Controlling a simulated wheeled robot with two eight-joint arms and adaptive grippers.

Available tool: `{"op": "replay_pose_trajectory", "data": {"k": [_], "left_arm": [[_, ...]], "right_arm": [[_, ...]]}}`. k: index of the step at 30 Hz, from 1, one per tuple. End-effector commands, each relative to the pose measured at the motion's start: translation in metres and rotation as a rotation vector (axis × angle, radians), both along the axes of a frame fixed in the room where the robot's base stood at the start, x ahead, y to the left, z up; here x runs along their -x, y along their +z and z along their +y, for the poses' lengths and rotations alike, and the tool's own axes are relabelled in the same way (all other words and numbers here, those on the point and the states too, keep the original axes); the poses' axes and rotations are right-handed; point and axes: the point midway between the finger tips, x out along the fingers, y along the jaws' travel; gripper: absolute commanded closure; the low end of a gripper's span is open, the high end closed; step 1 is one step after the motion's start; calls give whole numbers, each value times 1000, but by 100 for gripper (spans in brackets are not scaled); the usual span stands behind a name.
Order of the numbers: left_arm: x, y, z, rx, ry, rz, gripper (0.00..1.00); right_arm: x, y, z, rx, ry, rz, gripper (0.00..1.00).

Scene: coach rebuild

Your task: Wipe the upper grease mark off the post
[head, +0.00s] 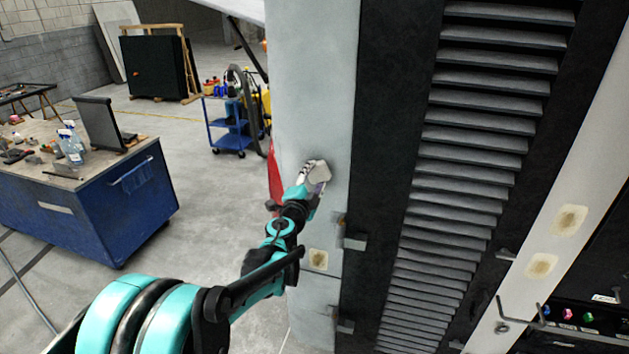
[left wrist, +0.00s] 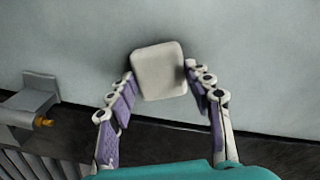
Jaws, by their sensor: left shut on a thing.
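My left gripper (head: 316,178) is shut on a pale, square wiping pad (left wrist: 158,70), which sits between its purple-lined fingertips. The pad (head: 318,172) is at the face of the light grey post (head: 310,90); I cannot tell whether it touches. Dark shading surrounds the pad, and the surface behind it is hidden. A yellowish-brown mark on a pale square (head: 319,259) shows lower on this post. Two similar marks, an upper one (head: 570,220) and a lower one (head: 541,265), show on the pale strip at right. My right gripper is not in view.
A black louvred panel (head: 470,150) stands right of the post, with small metal brackets (head: 355,242) along its edge. A blue workbench (head: 90,205) with bottles and a blue trolley (head: 232,128) stand at left. The floor between them is clear.

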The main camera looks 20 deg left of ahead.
Motion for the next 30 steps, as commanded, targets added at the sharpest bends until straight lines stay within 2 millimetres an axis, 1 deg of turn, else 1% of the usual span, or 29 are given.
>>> {"op": "replay_pose_trajectory", "data": {"k": [1, 3, 6, 11, 13, 21, 24, 30], "left_arm": [[0, 8, 0, 0, 0, 0, 72], [-1, 15, 0, 0, 0, 0, 72], [-2, 21, 0, 0, 0, 0, 72], [-2, 24, 0, 0, 0, 0, 72], [-2, 28, 0, 0, 0, 0, 72], [-5, 53, 0, 0, 0, 0, 72], [-5, 55, 0, 0, 0, 0, 72], [-3, 51, 0, 0, 0, 0, 72]], "right_arm": [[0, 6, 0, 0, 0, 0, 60], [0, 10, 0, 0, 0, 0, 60], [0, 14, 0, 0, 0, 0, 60], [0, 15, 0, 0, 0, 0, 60], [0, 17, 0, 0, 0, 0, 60], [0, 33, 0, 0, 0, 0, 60], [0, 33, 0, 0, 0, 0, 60], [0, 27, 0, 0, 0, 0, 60]]}}
